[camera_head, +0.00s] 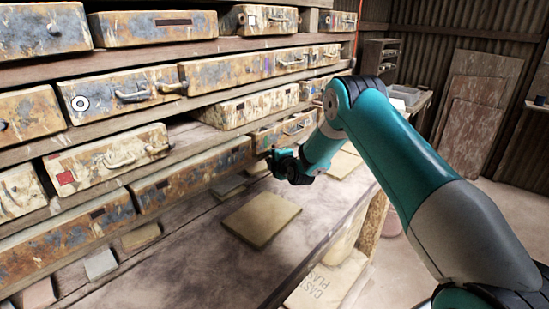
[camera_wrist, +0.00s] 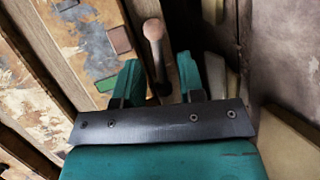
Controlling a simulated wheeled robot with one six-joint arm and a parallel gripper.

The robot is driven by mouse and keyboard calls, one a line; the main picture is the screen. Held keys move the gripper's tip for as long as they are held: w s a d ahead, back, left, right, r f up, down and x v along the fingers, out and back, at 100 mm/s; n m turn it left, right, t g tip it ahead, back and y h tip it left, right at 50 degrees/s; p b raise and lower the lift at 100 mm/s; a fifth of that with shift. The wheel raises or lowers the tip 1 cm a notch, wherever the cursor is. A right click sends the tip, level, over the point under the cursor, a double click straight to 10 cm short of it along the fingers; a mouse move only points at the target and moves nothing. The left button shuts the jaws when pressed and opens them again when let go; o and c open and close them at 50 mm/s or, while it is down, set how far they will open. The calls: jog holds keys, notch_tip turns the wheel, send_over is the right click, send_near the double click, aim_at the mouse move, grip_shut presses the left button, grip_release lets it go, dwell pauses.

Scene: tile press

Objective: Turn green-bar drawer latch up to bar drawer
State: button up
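The drawer front (camera_wrist: 85,60) runs along the left of the wrist view, with worn paint and bare wood. It bears a small green bar (camera_wrist: 106,84) beside my left finger and a dark label plate (camera_wrist: 118,39) farther up. A peg-like latch with a rounded pinkish-brown end (camera_wrist: 153,30) stands beside the drawer front. My gripper (camera_wrist: 160,72) is open, with one teal finger on each side of the latch's stem and visible space at the right. In the head view my gripper (camera_head: 284,163) is near the lower drawers.
Several rows of worn drawers (camera_head: 195,190) fill the rack at the left. A tan tile (camera_head: 262,219) lies on the bench (camera_head: 205,262) below. Smaller tiles (camera_head: 101,264) lie under the lowest drawers. The space above the bench front is clear.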

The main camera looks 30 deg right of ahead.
grip_shut()
jog(key=m+b, duration=0.1)
jog(key=r+m+g+y+b, duration=0.1)
jog(key=shift+w+d+b, duration=0.1)
jog(key=shift+d+b, duration=0.05)
jog(key=shift+b, duration=0.2)
grip_release()
